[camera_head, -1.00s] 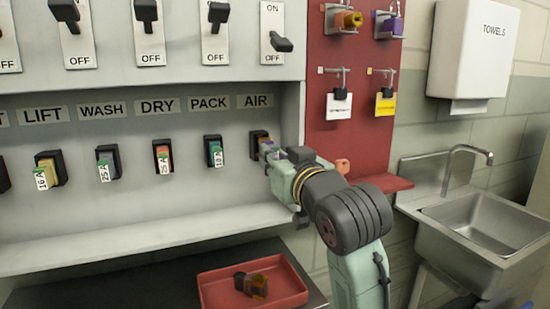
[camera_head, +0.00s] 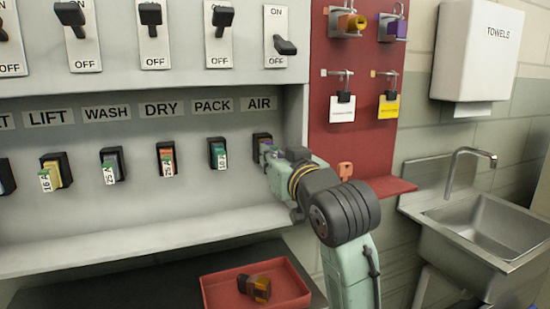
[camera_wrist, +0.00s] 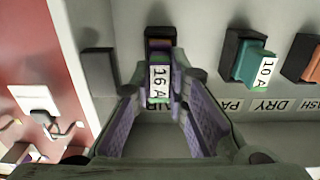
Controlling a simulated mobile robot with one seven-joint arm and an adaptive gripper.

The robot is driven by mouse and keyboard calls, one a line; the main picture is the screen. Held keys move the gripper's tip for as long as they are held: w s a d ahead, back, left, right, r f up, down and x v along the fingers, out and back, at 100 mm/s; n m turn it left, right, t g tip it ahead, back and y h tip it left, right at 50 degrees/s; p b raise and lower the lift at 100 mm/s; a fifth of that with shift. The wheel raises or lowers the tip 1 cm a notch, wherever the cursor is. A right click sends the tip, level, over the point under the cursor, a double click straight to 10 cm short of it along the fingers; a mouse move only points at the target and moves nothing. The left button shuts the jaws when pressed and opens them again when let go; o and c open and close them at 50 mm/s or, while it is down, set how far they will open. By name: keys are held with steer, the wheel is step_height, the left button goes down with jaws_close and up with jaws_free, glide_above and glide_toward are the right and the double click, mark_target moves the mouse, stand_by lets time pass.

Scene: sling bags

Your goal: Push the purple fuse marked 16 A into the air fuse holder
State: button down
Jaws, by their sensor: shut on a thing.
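The purple fuse (camera_wrist: 160,82) with a white 16 A label is between my gripper's fingers in the wrist view. My gripper (camera_head: 268,152) is shut on it, right at the air fuse holder (camera_head: 261,140), a black block under the AIR label. In the wrist view the fuse's far end meets the dark holder (camera_wrist: 160,36); how deep it sits cannot be told. The AIR label is mostly hidden behind the fuse and fingers there. In the head view my gripper and wrist hide most of the fuse.
The pack holder with its green 10 A fuse (camera_head: 218,154) is just left of the air holder. The AIR switch (camera_head: 283,46) is lever-down. A shelf ledge (camera_head: 150,238) runs below. A red tray (camera_head: 215,292) holds a dark and amber fuse (camera_head: 255,287). A sink (camera_head: 485,225) is at right.

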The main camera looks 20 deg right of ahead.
steer(key=shift+w, duration=0.7)
steer(key=shift+w, duration=0.1)
steer(key=c, duration=1.5)
jaws_free()
steer(key=s, duration=1.2)
steer(key=shift+d, duration=0.15)
